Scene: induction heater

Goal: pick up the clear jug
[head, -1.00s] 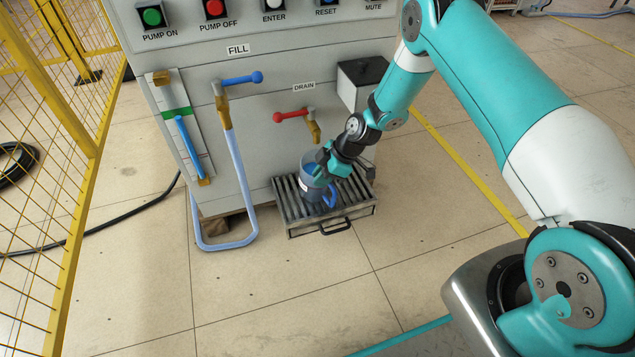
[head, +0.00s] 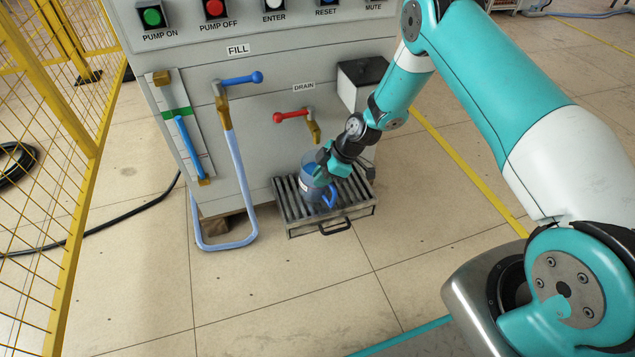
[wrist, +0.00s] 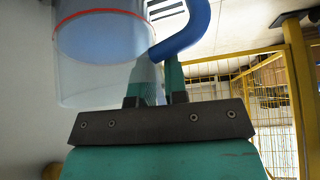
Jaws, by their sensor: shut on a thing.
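The clear jug (head: 311,189) stands upright on the slatted drain grate (head: 358,208), below the drain spout. It has a blue handle (head: 330,196) and looks bluish inside. My gripper (head: 324,174) is at the jug's upper right side, shut on it. In the wrist view the clear jug (wrist: 95,75) fills the upper left, with a red line around it and blue beyond the line. The blue handle (wrist: 190,35) curves beside my gripper's fingers (wrist: 155,85). The exact contact between fingers and jug is partly hidden.
The drain valve (head: 295,116) with its red lever is just above the jug. A fill valve with blue lever (head: 240,80) and a pale blue hose (head: 240,190) are left. A dark-topped box (head: 360,85) is on the panel behind my wrist. Yellow fencing (head: 50,130) stands far left.

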